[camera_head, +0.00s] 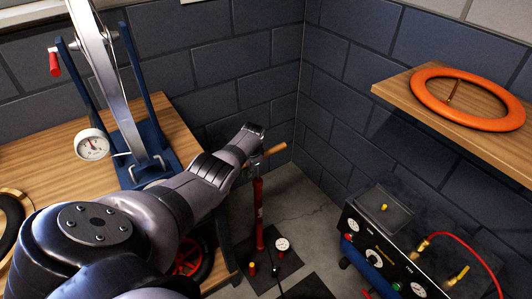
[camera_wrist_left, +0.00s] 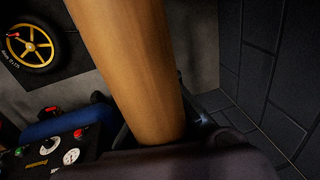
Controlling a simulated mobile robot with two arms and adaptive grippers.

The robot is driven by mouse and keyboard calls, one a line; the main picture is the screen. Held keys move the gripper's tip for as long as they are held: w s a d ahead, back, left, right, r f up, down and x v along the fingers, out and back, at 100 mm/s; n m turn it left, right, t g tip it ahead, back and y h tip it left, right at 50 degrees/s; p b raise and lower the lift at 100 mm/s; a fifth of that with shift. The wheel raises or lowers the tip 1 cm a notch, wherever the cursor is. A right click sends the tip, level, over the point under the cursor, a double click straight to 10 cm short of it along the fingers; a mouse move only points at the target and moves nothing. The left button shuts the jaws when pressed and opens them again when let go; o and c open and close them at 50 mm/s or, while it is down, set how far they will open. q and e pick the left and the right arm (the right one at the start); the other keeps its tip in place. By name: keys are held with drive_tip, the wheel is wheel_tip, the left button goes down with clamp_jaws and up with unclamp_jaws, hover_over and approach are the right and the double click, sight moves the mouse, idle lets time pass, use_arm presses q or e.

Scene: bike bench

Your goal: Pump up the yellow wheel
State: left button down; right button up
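A red floor pump (camera_head: 259,215) stands upright on a dark base, with a gauge (camera_head: 282,244) beside its foot. Its wooden handle (camera_head: 273,151) sticks out to the right of my left gripper (camera_head: 253,150). In the left wrist view the wooden handle (camera_wrist_left: 125,60) runs close up through my left gripper (camera_wrist_left: 165,140), which looks shut on it. The yellow wheel (camera_wrist_left: 36,47) has a black tyre and lies over a dark mat in the left wrist view. A small red piece shows at its left side. My right gripper is out of view.
A truing stand (camera_head: 130,150) with a silver wheel and dial stands on the wooden bench (camera_head: 180,125). A red wheel (camera_head: 190,257) shows low beside the bench. A compressor panel (camera_head: 385,255) with a red hose stands right. An orange ring (camera_head: 430,99) lies on the shelf (camera_head: 395,92).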

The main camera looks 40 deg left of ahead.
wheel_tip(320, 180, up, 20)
drive_tip(key=p, duration=1.8)
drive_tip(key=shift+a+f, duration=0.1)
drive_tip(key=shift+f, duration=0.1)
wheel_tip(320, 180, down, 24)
drive_tip(key=b, duration=2.3)
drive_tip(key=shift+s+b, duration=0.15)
drive_tip(key=shift+b, duration=0.25)
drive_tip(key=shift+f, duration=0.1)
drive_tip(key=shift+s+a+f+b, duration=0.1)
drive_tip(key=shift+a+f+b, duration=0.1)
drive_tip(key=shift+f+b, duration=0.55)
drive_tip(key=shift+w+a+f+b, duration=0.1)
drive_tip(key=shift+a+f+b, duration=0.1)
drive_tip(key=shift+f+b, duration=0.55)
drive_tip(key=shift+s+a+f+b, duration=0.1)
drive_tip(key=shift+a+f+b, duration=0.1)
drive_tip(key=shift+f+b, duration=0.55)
